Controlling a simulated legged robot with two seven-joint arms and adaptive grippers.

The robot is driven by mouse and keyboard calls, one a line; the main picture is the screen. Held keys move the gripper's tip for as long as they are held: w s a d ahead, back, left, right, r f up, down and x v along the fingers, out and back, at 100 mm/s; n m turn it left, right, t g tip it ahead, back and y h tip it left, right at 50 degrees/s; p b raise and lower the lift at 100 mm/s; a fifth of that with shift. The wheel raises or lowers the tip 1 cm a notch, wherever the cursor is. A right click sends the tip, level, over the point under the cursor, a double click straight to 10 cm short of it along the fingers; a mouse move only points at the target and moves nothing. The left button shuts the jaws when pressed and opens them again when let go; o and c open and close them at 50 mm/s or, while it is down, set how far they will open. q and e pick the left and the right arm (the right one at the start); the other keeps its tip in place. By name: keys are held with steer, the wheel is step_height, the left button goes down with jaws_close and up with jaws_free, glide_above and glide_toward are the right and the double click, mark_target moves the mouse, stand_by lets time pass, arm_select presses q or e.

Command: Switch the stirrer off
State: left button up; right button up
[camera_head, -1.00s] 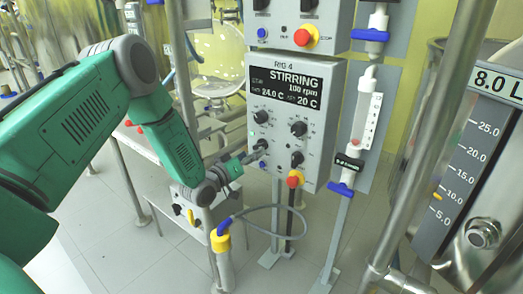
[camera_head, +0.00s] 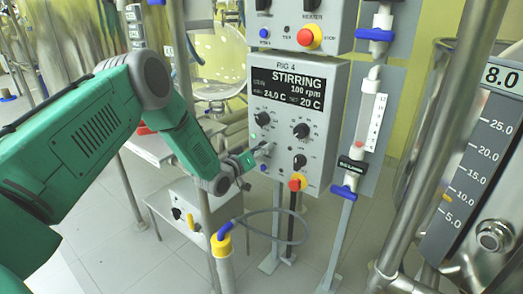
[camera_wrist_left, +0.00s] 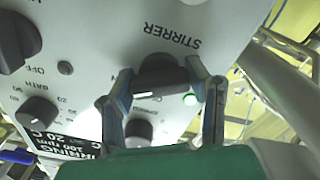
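The stirrer knob (camera_wrist_left: 160,75) is dark, with a white mark on its edge, under the upside-down label STIRRER in the left wrist view. A green lamp (camera_wrist_left: 190,99) glows beside it. My left gripper (camera_wrist_left: 161,70) has one finger on each side of the knob, and both fingertips appear to touch it. In the head view the left gripper (camera_head: 256,156) reaches the lower left of the RIG 4 panel (camera_head: 325,150) and largely hides the knob. My right gripper is not in view.
Other knobs (camera_head: 301,130) sit close by on the panel. A metal post (camera_head: 201,110) stands beside my forearm. A yellow-capped tube with a cable (camera_head: 221,240) is below the gripper. A steel vessel stands right.

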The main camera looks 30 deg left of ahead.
arm_select(q)
steer(key=shift+a, duration=0.4)
steer(key=shift+d, duration=0.25)
steer(key=shift+d+n, duration=0.1)
steer(key=shift+n, duration=0.2)
steer(key=shift+a+n, duration=0.2)
steer(key=shift+n, duration=0.3)
steer(key=shift+a+n, duration=0.1)
steer(key=shift+n, duration=0.7)
steer(key=n+b, duration=0.1)
steer(key=n, duration=0.2)
steer(key=shift+n+b, duration=0.3)
steer(key=n+b, duration=0.2)
steer(key=n, duration=0.3)
steer(key=shift+s+f, duration=0.1)
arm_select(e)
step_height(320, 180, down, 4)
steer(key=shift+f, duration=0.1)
arm_select(q)
steer(key=shift+n+b, duration=0.3)
